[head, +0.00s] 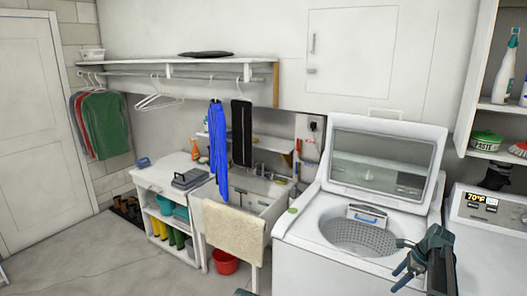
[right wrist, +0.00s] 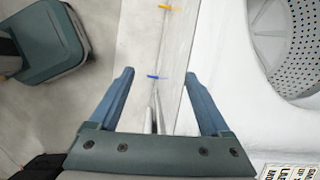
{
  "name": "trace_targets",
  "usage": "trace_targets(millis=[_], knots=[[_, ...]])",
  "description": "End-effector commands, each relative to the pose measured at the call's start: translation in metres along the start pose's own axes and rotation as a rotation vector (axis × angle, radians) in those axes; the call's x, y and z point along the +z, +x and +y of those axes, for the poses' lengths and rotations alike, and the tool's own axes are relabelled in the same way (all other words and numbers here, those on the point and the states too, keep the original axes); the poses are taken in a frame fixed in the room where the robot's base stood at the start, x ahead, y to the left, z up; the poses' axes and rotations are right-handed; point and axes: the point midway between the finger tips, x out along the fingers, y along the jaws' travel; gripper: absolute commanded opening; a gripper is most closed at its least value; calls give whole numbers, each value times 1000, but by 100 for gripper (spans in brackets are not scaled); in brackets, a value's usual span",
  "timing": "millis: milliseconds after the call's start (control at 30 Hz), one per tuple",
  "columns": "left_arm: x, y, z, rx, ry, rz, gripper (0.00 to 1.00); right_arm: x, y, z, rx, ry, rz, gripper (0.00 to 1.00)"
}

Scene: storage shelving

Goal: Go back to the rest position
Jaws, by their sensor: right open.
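My right gripper (head: 403,264) is in front of the open top-loading washer (head: 290,262), at the lower right of the head view. In the right wrist view its two blue fingers (right wrist: 159,75) stand wide apart with nothing held between them. Thin rods with a blue and an orange ring show below and beyond the fingers. The washer's rim and drum (right wrist: 300,60) are to the right of the fingers. My left gripper's fingers do not show; only a small dark teal piece of me is at the bottom edge of the head view.
The washer lid (head: 375,158) stands raised. A second machine with a display (head: 492,207) is at the right, below a shelf with bottles. A sink with a beige towel (head: 232,232) and a red bucket (head: 225,263) stand left of the washer. The floor at the left (head: 110,262) is clear.

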Motion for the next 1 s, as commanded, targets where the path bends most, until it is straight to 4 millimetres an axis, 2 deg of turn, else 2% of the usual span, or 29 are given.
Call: trace_targets(millis=[300, 467, 533, 667, 800, 1000], knots=[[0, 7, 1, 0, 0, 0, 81, 42, 26, 36, 39, -210, 38, 81], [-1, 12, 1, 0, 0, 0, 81, 79, 49, 72, 80, -420, 71, 81], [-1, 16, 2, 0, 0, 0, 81, 97, 61, 94, 104, -538, 89, 81], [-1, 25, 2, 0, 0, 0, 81, 137, 89, 153, 169, -843, 129, 81], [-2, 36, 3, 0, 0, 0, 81, 175, 117, 234, 265, -1263, 175, 81], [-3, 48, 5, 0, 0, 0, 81, 200, 140, 335, 411, -1821, 218, 81]])
